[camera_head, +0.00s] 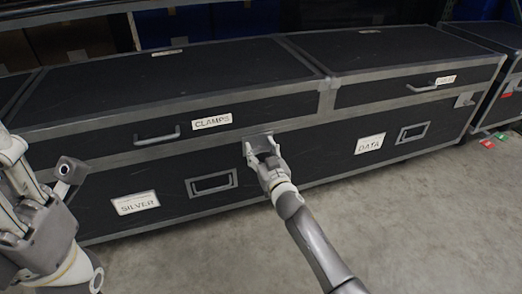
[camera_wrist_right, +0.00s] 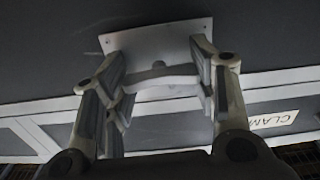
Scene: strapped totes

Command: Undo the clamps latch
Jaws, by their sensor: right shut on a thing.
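The clamps latch (camera_head: 262,142) is a grey metal plate on the front of the black case, to the right of the white CLAMPS label (camera_head: 212,122). My right gripper (camera_head: 264,156) is at the latch, its fingers on either side of the latch's lower part. In the right wrist view the latch plate (camera_wrist_right: 155,48) shows at the top, with a curved grey piece between the fingers of my right gripper (camera_wrist_right: 160,95). The fingers are shut on that piece. My left gripper (camera_head: 50,185) is at the left edge, away from the latch; its fingers are partly cut off.
The case has a handle (camera_head: 157,136) left of the label, and SILVER (camera_head: 135,203) and DATA (camera_head: 370,143) labels below. Another latch (camera_head: 465,99) is at the right end. Small red and green tags (camera_head: 494,141) lie on the floor. The concrete floor in front is clear.

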